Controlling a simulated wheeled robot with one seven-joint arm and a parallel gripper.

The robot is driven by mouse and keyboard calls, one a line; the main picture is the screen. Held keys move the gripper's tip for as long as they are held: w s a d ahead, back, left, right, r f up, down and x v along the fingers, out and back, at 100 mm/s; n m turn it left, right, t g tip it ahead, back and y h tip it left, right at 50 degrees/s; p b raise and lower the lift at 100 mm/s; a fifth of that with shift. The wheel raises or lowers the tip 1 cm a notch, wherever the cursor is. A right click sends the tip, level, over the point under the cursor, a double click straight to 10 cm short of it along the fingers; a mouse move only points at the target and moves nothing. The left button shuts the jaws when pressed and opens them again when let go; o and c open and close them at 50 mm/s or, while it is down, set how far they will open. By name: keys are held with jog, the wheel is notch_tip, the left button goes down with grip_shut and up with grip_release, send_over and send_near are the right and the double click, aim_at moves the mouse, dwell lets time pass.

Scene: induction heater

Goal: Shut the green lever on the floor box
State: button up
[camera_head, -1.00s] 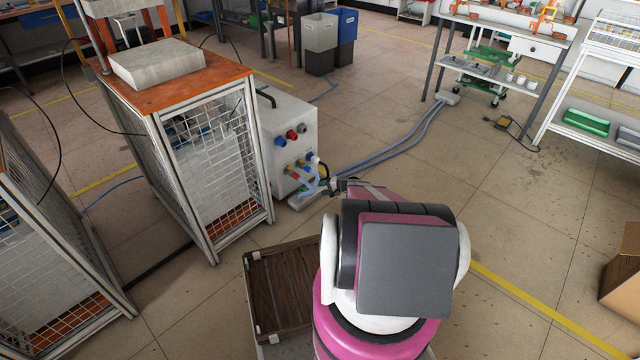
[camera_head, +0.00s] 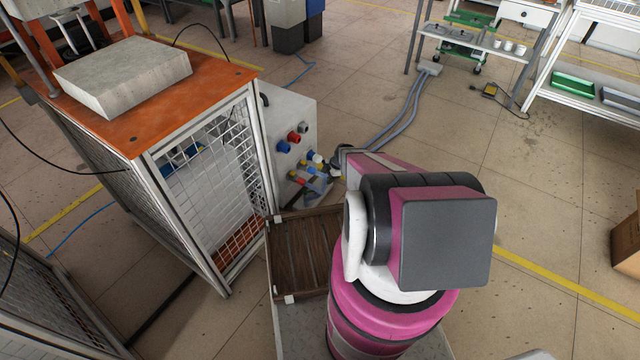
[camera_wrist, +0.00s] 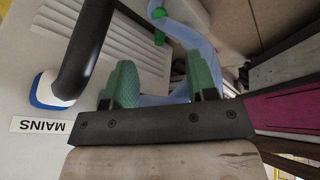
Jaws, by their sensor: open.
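In the wrist view, my gripper (camera_wrist: 163,84) is open, with two green-padded fingers apart. A pale blue hose passes beyond and between the fingers. Small green pieces (camera_wrist: 159,38) show on or beside the hose; I cannot tell whether they belong to the green lever. In the head view, the gripper is mostly hidden by my arm, close to the front of the white cabinet (camera_head: 296,125). The floor box and its lever cannot be made out there; my arm covers the area at the cabinet's foot.
A thick black cable (camera_wrist: 88,45) enters a blue-and-white socket beside a MAINS label (camera_wrist: 40,126), left of my fingers. Coloured connectors (camera_head: 312,168) stick out of the cabinet. A caged stand with an orange top (camera_head: 215,82) is on the left. Grey hoses (camera_head: 400,115) cross the floor behind.

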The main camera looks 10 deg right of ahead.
jog(key=x, duration=1)
jog(key=shift+a+f, duration=0.1)
jog(key=shift+f, duration=0.25)
